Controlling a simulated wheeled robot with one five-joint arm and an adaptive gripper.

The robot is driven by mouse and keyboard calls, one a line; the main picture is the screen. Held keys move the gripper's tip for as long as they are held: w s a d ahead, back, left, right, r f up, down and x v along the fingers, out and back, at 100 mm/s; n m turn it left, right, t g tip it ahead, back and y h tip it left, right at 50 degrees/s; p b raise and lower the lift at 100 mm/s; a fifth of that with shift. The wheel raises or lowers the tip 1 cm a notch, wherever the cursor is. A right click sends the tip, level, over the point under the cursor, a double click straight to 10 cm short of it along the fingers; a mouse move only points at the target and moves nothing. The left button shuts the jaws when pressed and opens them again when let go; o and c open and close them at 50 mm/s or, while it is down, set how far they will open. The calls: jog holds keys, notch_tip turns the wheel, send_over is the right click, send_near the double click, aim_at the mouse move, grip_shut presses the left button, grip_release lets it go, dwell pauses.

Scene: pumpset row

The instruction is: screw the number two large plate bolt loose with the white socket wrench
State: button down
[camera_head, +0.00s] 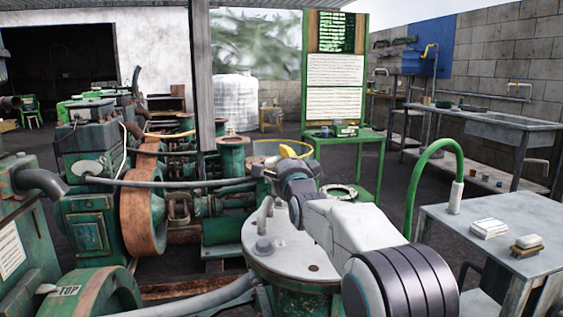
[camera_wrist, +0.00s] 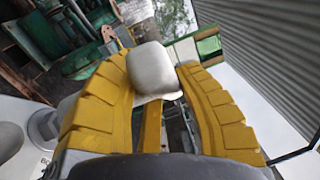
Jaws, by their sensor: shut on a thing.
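My gripper (camera_wrist: 158,85) has its yellow fingers closed around a pale white block-like end in the wrist view, which looks like part of the white socket wrench (camera_wrist: 151,67). The rest of the wrench is hidden by the fingers. In the head view my gripper (camera_head: 289,152) is above the far edge of the large round plate (camera_head: 290,252), partly hidden by my wrist. I cannot tell which bolt is number two, nor whether the wrench touches one.
A green pump engine with a rusty flywheel (camera_head: 142,205) stands at the left. A grey table (camera_head: 500,235) with a green curved hose (camera_head: 411,190) and small boxes (camera_head: 489,228) is at the right. A green stand with boards (camera_head: 335,95) is behind.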

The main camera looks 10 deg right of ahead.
jog(key=shift+f+b, duration=1.5)
jog(key=shift+b, duration=0.15)
jog(key=c, duration=1.1)
grip_release()
jog(key=shift+o, duration=1.1)
jog(key=shift+f, duration=0.1)
jog(key=shift+s+f, duration=0.2)
jog(key=shift+s, duration=1.8)
jog(key=shift+s+f, duration=0.15)
jog(key=shift+s, duration=1.85)
jog(key=shift+r, duration=0.1)
